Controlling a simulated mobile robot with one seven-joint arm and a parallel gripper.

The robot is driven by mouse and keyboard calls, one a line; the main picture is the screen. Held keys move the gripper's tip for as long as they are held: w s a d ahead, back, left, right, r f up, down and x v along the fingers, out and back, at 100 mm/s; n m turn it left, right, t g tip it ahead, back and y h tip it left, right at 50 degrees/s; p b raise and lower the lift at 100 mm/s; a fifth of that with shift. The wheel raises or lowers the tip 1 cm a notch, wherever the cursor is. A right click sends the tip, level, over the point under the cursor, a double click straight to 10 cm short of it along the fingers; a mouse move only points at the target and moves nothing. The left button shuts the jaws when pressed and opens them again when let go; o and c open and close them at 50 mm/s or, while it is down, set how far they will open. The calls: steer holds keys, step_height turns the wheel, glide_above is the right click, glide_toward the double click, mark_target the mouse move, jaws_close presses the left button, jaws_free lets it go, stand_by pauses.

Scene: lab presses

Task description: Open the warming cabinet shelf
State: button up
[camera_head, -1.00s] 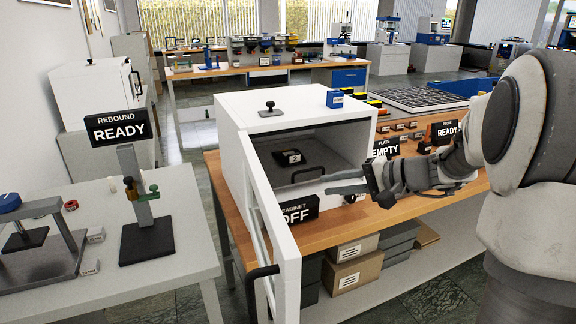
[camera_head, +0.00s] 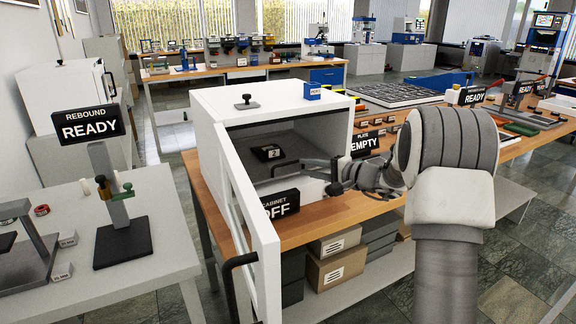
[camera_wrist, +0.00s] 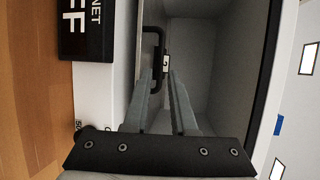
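The white warming cabinet (camera_head: 212,106) stands on the wooden bench with its door (camera_head: 252,225) swung open to the left. Inside is a dark shelf (camera_head: 250,168) with a black bar handle at its front; the handle (camera_wrist: 158,45) shows clearly in the wrist view. A black block (camera_head: 266,153) marked "2" lies on the shelf. My gripper (camera_head: 306,163) is at the cabinet's mouth, close to the handle. In the wrist view its two grey fingers (camera_wrist: 163,73) are apart and point at the handle's lower part. I cannot tell whether they touch it.
A "CABINET OFF" sign (camera_head: 281,204) stands before the cabinet, below my gripper; it is also at the left of the wrist view (camera_wrist: 88,28). A "PLATE EMPTY" sign (camera_head: 364,145) stands to the right. A side table (camera_head: 160,215) with a "REBOUND READY" display (camera_head: 88,125) is at left.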

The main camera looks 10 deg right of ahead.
mark_target(290, 164)
steer(key=x, duration=0.7)
steer(key=shift+w+a, duration=0.2)
jaws_close()
stand_by(1.1)
